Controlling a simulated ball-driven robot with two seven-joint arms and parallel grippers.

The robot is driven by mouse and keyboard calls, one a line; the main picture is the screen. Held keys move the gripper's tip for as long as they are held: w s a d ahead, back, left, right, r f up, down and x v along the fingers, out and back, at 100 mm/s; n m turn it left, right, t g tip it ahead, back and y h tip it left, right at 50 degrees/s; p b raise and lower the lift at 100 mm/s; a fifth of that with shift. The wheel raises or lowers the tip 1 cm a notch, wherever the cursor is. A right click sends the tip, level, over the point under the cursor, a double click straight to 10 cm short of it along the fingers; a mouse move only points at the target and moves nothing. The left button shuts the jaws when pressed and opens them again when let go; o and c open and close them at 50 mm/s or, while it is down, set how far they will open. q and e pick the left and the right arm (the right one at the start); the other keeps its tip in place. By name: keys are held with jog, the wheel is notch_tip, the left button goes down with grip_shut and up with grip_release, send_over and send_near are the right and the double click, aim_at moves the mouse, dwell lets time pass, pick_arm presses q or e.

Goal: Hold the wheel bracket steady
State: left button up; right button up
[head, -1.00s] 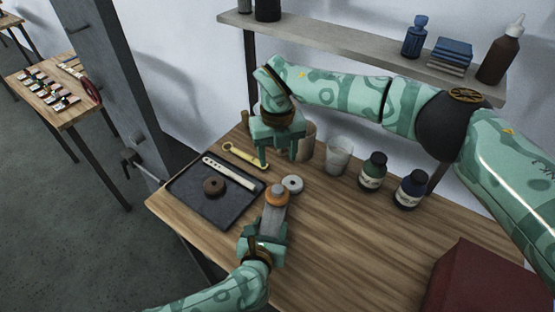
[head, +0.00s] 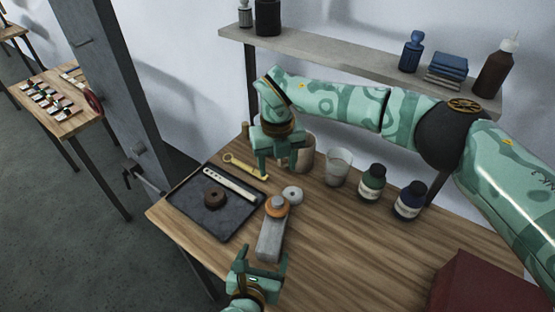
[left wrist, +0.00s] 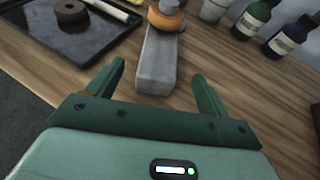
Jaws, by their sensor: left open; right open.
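The wheel bracket (head: 271,238) is a grey bar with an orange wheel (head: 276,207) at its far end. It lies on the wooden table, right of the black tray. My left gripper (head: 260,256) is open and empty, on the near side of the bracket's near end. In the left wrist view the bracket (left wrist: 157,65) lies ahead of my open left fingers (left wrist: 158,72), which appear clear of it. My right gripper (head: 279,163) is open, fingers pointing down, behind the wheel near a yellow wrench. Nothing shows between its fingers.
The black tray (head: 236,222) holds a brown ring (head: 214,198) and a pale strip (head: 229,184). A red box (head: 480,285) fills the near right corner.

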pick_arm(q)
jog(key=v, duration=0.9)
jog(key=shift+s, duration=0.25)
jog(key=shift+a, duration=0.1)
